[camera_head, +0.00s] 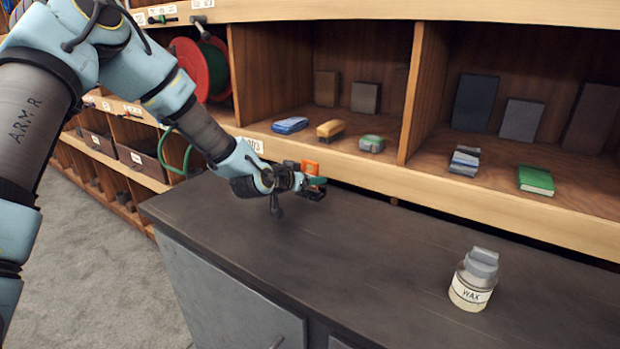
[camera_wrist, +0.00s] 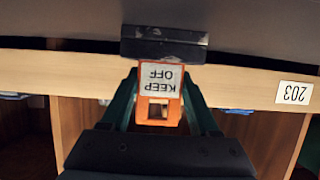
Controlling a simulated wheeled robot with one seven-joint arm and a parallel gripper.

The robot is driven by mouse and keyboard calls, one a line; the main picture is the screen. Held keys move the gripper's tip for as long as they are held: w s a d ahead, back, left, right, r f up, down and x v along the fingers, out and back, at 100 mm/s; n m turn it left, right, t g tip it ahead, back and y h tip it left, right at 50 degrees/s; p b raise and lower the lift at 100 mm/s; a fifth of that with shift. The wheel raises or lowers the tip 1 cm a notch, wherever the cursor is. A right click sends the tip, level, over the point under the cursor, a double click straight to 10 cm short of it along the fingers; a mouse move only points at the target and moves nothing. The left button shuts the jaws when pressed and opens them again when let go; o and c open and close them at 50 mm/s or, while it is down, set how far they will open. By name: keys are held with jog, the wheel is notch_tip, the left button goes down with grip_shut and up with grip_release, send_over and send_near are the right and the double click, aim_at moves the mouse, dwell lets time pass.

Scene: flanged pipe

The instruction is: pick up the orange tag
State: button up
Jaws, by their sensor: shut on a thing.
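The orange tag (camera_wrist: 160,97) shows upside down in the wrist view, with a white "KEEP OFF" label and a square hole. It lies between the two green fingers of my gripper (camera_wrist: 160,110), which is shut on it. A dark block (camera_wrist: 165,43) shows at the tag's far end; I cannot tell whether they are joined. In the head view, my gripper (camera_head: 316,181) is above the dark counter, near the shelf's front edge, and the orange tag (camera_head: 309,167) shows as a small patch beside it.
The dark counter (camera_head: 380,260) is mostly clear. A wax jar (camera_head: 472,282) stands on its right part. Wooden shelf compartments behind hold a blue item (camera_head: 290,125), a brush (camera_head: 330,129), a green box (camera_head: 536,180) and dark blocks. A red reel (camera_head: 188,68) is at upper left.

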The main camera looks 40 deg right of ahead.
jog(key=shift+c, duration=0.8)
jog(key=shift+r, duration=0.15)
